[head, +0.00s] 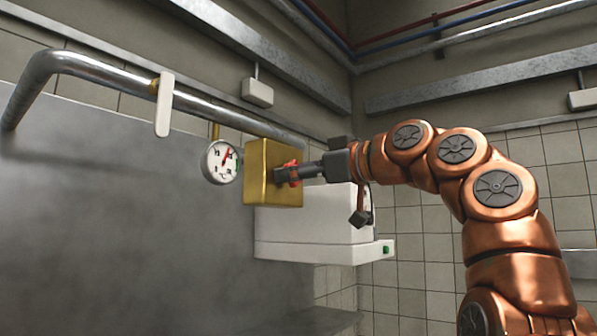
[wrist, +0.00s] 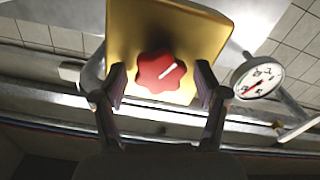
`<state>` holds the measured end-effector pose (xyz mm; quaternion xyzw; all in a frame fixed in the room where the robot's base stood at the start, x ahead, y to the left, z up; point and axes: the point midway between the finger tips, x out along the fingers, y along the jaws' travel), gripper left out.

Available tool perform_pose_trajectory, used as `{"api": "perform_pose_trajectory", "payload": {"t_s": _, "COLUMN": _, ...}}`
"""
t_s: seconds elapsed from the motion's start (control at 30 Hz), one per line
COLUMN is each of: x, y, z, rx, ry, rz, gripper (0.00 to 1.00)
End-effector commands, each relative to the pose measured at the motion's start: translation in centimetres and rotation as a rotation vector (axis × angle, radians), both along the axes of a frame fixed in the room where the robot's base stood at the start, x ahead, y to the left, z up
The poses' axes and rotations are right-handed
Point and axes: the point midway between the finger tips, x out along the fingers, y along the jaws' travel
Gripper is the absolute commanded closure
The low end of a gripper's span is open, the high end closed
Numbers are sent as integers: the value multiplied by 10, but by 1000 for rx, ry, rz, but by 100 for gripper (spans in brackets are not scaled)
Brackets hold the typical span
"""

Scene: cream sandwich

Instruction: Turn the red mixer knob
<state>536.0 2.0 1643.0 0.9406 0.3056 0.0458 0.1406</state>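The red mixer knob (wrist: 152,82) has a lobed rim and a white pointer line, which points to the upper right in the wrist view. It sits on the face of a gold-coloured box (wrist: 122,35), which also shows in the head view (head: 258,173). My gripper (wrist: 162,84) is open, with one finger on each side of the knob and a narrow gap visible on both sides. In the head view, my gripper (head: 285,174) reaches the box face from the right, and its fingers partly hide the red knob (head: 293,166).
A round gauge (head: 221,162) with a red needle hangs left of the box. A metal pipe (head: 110,73) with a white lever (head: 164,104) runs along the wall above. A white unit (head: 310,247) with a green button is below and behind my gripper.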

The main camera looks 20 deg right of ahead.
Motion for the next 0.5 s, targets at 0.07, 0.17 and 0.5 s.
{"api": "perform_pose_trajectory", "payload": {"t_s": 0.07, "x": 0, "y": 0, "z": 0, "rx": 0, "ry": 0, "rz": 0, "gripper": 39}}
{"api": "perform_pose_trajectory", "payload": {"t_s": 0.17, "x": 0, "y": 0, "z": 0, "rx": 0, "ry": 0, "rz": 0, "gripper": 49}}
{"api": "perform_pose_trajectory", "payload": {"t_s": 0.5, "x": 0, "y": 0, "z": 0, "rx": -1, "ry": 1, "rz": 1, "gripper": 85}}
